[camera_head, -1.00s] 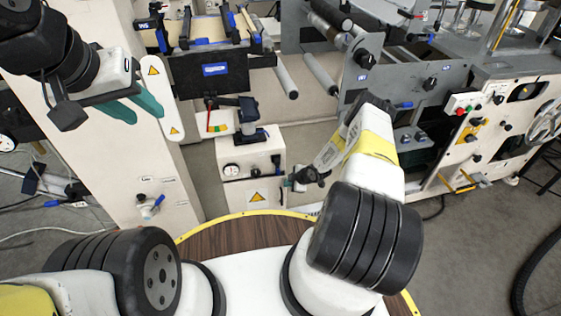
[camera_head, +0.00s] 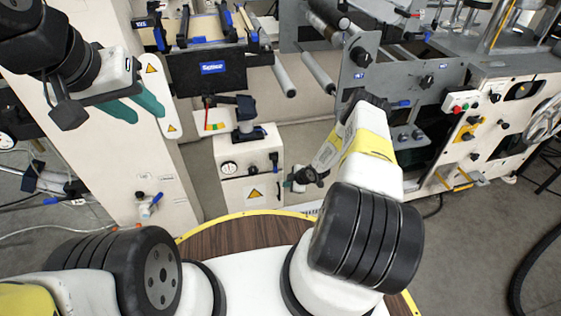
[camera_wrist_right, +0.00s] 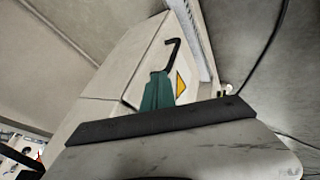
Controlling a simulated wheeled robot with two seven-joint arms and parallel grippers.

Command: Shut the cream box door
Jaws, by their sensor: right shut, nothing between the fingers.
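The cream box (camera_head: 231,158) stands low beyond the wooden platform, with a round gauge on its upper front. Its door (camera_head: 239,191) is the lower front panel with a yellow warning triangle. The door also shows in the right wrist view (camera_wrist_right: 192,65), beside a bent black handle (camera_wrist_right: 174,46). I cannot tell if the door is flush or slightly ajar. My right gripper (camera_head: 289,184) is shut and empty at the box's right side; its green fingertips (camera_wrist_right: 157,91) appear in front of the door in the wrist view. My left gripper (camera_head: 148,111) is open and empty, high at left.
A tall cream machine column (camera_head: 130,165) stands left of the box. A grey roller machine (camera_head: 400,80) with a dark recess stands to the right. Grey floor (camera_head: 205,185) lies between column and box. The platform's yellow edge (camera_head: 240,213) curves in front of the box.

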